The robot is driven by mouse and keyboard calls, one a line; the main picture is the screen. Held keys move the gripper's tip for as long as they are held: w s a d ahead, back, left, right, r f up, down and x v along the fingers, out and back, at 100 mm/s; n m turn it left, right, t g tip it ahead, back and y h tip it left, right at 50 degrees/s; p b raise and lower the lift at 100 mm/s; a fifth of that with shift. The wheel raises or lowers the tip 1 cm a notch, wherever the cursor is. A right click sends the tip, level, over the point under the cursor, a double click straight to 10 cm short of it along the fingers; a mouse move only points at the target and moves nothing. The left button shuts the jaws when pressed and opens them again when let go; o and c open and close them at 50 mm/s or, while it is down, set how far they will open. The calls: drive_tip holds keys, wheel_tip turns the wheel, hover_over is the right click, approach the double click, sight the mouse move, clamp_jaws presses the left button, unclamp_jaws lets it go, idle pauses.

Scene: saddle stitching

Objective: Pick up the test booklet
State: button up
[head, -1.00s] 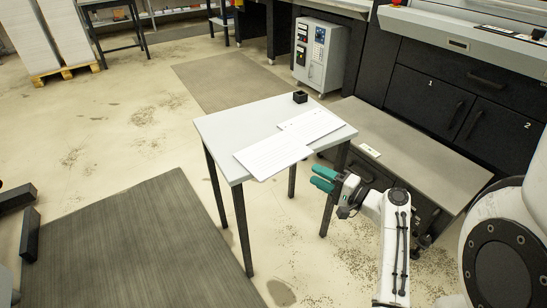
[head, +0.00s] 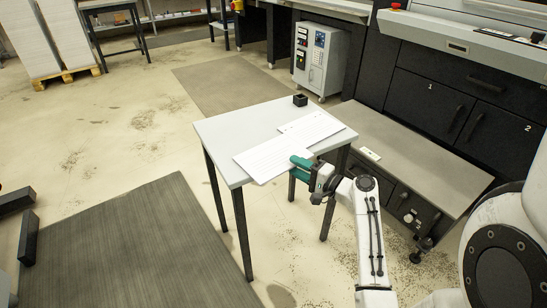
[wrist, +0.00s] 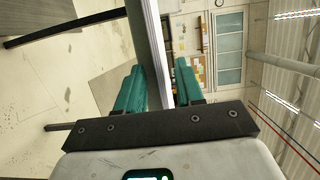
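A white booklet (head: 266,160) with faint lines lies on the grey table, its near edge overhanging the table's front edge. I take it as the test booklet; I read no label. My gripper (head: 299,162) has teal fingers and is at the booklet's overhanging right corner. In the wrist view my gripper (wrist: 160,85) is open, one finger on each side of a thin white edge (wrist: 156,45), which looks like the booklet's. A gap shows between this edge and the right finger; contact on the left side is unclear.
The small grey table (head: 225,128) also holds a second white printed sheet or booklet (head: 318,122) and a black block (head: 300,100). A low bench (head: 425,160) and dark cabinets (head: 430,100) stand to the right. The floor left of the table is open, with a dark mat (head: 140,245).

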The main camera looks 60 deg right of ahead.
clamp_jaws()
drive_tip(key=shift+r, duration=0.15)
idle(0.4)
